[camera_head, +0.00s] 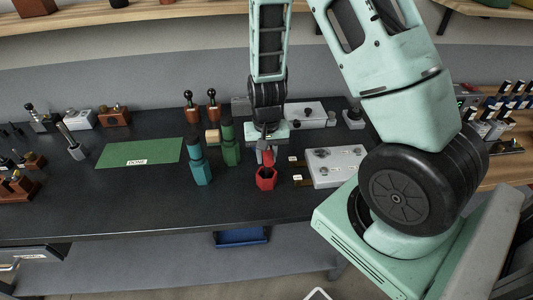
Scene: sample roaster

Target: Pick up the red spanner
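The red spanner (266,178) shows a hexagonal, cup-like end near the front middle of the dark worktop. A narrower red part rises behind it, directly below my gripper (267,148). My gripper points down over the worktop. Its fingers are small and dark here, and they overlap the top of the red part in this view. I cannot tell whether they touch it, or whether they are open or shut. A teal tool (200,165) and a green tool (229,146) stand upright to the left of the red spanner.
A white box with knobs (335,165) stands close on the right. Two black-knobbed tools (212,105) stand behind. A green mat marked DONE (130,153) lies to the left, mostly clear. The worktop's front edge (150,232) is near.

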